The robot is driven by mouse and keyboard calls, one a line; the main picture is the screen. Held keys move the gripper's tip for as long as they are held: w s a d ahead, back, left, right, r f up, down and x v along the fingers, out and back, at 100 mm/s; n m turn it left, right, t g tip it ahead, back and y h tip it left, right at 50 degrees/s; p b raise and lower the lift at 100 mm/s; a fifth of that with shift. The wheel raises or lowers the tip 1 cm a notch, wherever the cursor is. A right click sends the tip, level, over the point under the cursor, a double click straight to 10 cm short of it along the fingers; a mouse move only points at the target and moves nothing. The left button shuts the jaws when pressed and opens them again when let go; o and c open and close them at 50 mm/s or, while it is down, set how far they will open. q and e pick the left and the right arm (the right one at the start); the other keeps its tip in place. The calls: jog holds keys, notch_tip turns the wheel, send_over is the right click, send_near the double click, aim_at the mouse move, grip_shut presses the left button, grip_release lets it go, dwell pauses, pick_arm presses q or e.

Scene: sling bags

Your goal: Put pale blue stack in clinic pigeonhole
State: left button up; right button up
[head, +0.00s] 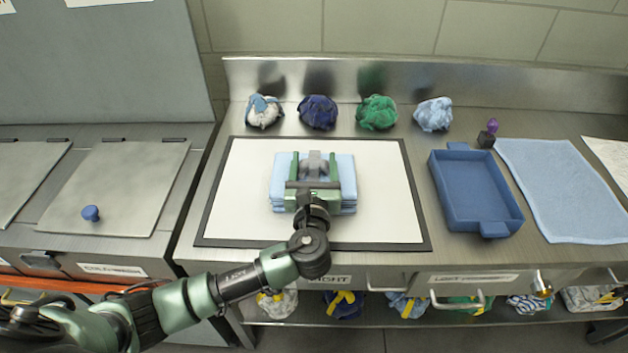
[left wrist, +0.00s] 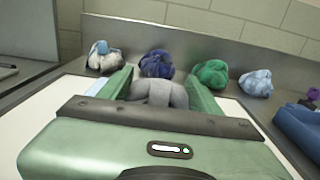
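The pale blue stack (head: 345,172) of folded cloth lies on the white, dark-edged mat (head: 245,205) in the head view. A grey piece (head: 315,160) sits on top of the stack; it also shows in the left wrist view (left wrist: 158,92). My left gripper (head: 315,165) is over the stack, its two green fingers well apart on either side of the grey piece. The grey piece nearly fills the gap; I cannot tell whether the fingers press on it. The gripper hides part of the stack. My right gripper is not in view. I cannot pick out a clinic pigeonhole.
Several cloth bundles, including a green one (head: 377,112), line the back of the steel counter. A blue tray (head: 462,230) and a pale blue towel (head: 565,190) lie at the right. Labelled drawer fronts and a lower shelf with more bundles (head: 343,303) are below.

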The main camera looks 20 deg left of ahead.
pick_arm(q)
grip_shut()
jog(key=shift+r, duration=0.1)
jog(key=shift+w+r, duration=0.1)
jog(key=shift+r, duration=0.05)
notch_tip(320, 180, up, 20)
jog(key=f+p, duration=0.1)
jog(key=p, duration=0.1)
jog(key=s+f+m+h, duration=0.1)
jog(key=s+f+h, duration=0.1)
jog(key=s+f, duration=0.6)
jog(key=s+a+f+m+h, duration=0.1)
jog(key=s+f+m+h, duration=0.1)
jog(key=s+f, duration=0.6)
jog(key=s+h, duration=0.1)
jog(key=s, duration=0.5)
jog(key=shift+s+a+f+t, duration=0.25)
jog(key=shift+a+t, duration=0.05)
